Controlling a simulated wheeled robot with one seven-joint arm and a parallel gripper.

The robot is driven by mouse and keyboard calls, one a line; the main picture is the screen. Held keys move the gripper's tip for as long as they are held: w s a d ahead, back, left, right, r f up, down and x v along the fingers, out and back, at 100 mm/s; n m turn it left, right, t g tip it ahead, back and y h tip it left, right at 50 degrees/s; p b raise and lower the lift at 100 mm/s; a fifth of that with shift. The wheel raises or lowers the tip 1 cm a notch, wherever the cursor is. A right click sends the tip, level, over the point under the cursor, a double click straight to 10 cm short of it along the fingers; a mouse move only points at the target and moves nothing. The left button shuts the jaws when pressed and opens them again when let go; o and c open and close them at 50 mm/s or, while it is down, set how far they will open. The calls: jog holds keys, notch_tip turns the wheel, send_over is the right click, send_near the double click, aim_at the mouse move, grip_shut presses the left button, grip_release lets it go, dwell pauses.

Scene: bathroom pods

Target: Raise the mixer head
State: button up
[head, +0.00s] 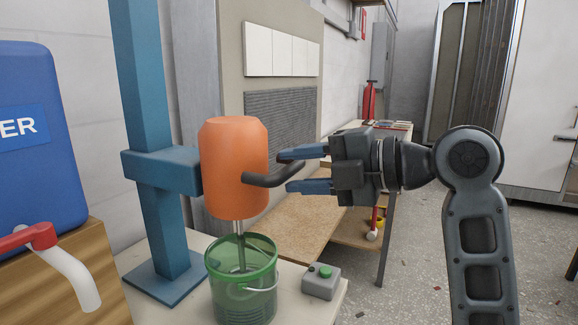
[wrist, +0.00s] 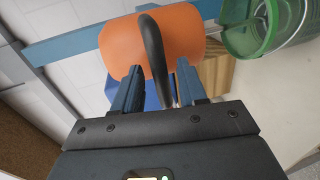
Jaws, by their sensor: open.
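The orange mixer head (head: 233,165) is mounted on a blue column (head: 158,170) by a blue bracket. Its shaft reaches down into a green transparent bucket (head: 242,300). A dark curved handle (head: 272,178) sticks out from the head toward my gripper. My gripper (head: 290,170) is open, its two blue fingers pointing left at the handle, one above and one below it in the head view. In the wrist view the handle (wrist: 155,55) runs between the two fingers (wrist: 160,85), with the orange head (wrist: 118,45) just beyond them. I cannot tell whether a finger touches the handle.
A grey box with a green button (head: 321,282) stands on the table right of the bucket. A blue container (head: 40,135) and a red-handled tap (head: 28,237) are at the left. A wooden bench (head: 300,225) stands behind. Open floor lies at the right.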

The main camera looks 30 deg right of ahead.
jog(key=shift+x, duration=1)
grip_shut()
